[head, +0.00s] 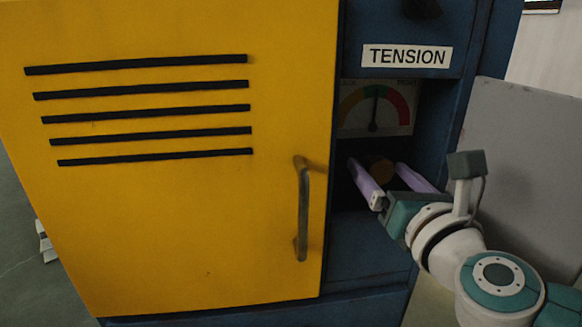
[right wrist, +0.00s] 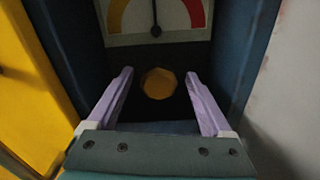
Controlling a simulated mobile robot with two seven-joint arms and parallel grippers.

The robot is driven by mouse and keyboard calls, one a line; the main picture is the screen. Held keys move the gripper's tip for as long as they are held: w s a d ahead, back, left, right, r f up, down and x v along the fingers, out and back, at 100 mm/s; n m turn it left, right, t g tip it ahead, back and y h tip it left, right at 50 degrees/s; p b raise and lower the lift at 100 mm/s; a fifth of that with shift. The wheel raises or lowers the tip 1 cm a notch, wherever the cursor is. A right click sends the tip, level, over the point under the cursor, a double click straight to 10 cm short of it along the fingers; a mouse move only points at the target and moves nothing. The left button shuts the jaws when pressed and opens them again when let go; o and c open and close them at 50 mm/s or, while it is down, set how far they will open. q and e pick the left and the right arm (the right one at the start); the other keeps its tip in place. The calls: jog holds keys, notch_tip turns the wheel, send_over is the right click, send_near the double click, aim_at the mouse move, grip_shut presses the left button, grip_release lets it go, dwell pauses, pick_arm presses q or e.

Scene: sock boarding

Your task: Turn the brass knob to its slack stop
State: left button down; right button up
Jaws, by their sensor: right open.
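The brass knob (head: 381,171) sits in a dark recess of the blue cabinet, below the gauge. In the right wrist view the knob (right wrist: 159,83) is a faceted, gold-brown disc. My right gripper (head: 378,170) is open, with its two purple fingers reaching into the recess. In the right wrist view the gripper (right wrist: 160,85) has one finger on each side of the knob, with a gap on both sides. The gauge (head: 375,107) above has green in the middle and red at the right; its needle points about straight up. My left gripper is not in view.
A yellow door (head: 180,230) with black slots and a metal handle (head: 303,215) is left of the recess. A TENSION label (head: 407,56) is above the gauge. A grey panel (head: 520,150) stands to the right, behind my right arm. The recess walls are close around my fingers.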

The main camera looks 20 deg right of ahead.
jog(key=shift+w, duration=0.5)
grip_shut()
dwell(0.4)
